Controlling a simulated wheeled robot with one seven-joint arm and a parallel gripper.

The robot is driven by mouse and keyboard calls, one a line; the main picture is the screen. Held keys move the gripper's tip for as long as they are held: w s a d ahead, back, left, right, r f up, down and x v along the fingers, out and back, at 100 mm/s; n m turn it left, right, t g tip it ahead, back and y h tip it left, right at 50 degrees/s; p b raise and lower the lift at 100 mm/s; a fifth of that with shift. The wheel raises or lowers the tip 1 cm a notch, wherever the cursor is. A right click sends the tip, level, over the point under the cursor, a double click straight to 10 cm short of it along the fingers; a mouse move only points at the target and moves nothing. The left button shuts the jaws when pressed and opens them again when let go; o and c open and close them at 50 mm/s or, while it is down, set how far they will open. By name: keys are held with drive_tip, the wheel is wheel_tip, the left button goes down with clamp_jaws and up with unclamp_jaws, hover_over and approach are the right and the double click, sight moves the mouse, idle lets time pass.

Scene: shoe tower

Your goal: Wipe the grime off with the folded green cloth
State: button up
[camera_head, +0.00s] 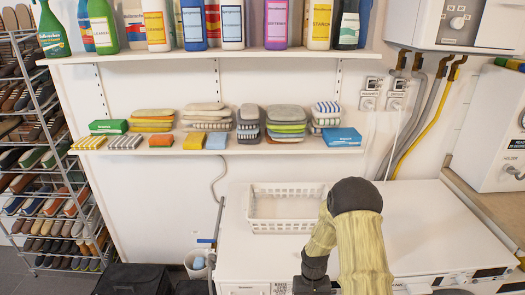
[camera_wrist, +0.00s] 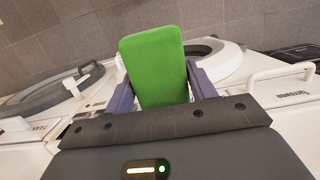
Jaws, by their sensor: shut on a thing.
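The folded green cloth (camera_wrist: 155,65) is a flat, rounded block, held upright in the wrist view. My gripper (camera_wrist: 162,92) is shut on it, with one purple finger on each side. The cloth sticks out past the fingertips and appears apart from the white machine fronts behind it. In the head view my arm reaches down over the front of the white machine tops, and the gripper and cloth are hidden below the picture. I cannot make out any grime in either view.
White machines with a grey round door (camera_wrist: 50,92) and handles stand close to the gripper. A white basket (camera_head: 285,210) sits on the machine tops (camera_head: 420,225). A shelf of folded cloths (camera_head: 205,147) and a shoe rack (camera_head: 45,150) are behind and left.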

drive_tip(key=shift+w, duration=0.1)
drive_tip(key=shift+f, duration=0.2)
drive_tip(key=s+f, duration=0.4)
drive_tip(key=f, duration=1)
drive_tip(key=shift+f, duration=0.25)
